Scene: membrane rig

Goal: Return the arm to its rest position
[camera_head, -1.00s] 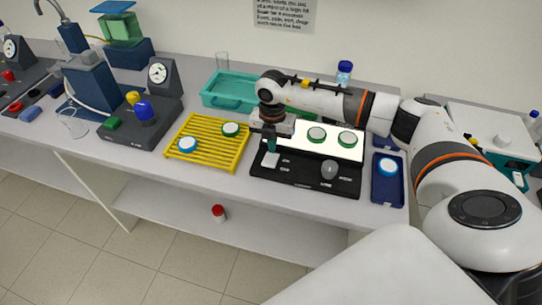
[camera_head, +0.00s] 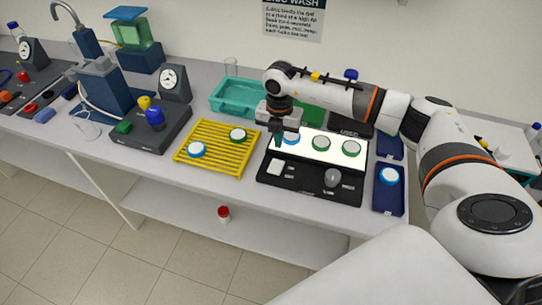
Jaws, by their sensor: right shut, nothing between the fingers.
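My right arm reaches in from the right over the bench. Its gripper (camera_head: 279,140) points down, shut and empty, above the left part of the black station with the lit white panel (camera_head: 347,157). A blue-rimmed disc (camera_head: 291,138) lies on the panel's left end, partly behind the gripper. Two green-rimmed discs (camera_head: 321,143) (camera_head: 350,148) lie to its right on the panel. I cannot tell whether the fingertips touch the station. My left gripper is not in view.
A yellow slatted rack (camera_head: 214,162) with a blue-rimmed and a green-rimmed disc stands left of the station. A dark blue tray (camera_head: 388,203) with a blue-rimmed disc is at the right. A teal basin (camera_head: 238,97) lies behind. A red-capped jar (camera_head: 224,214) stands on the lower shelf.

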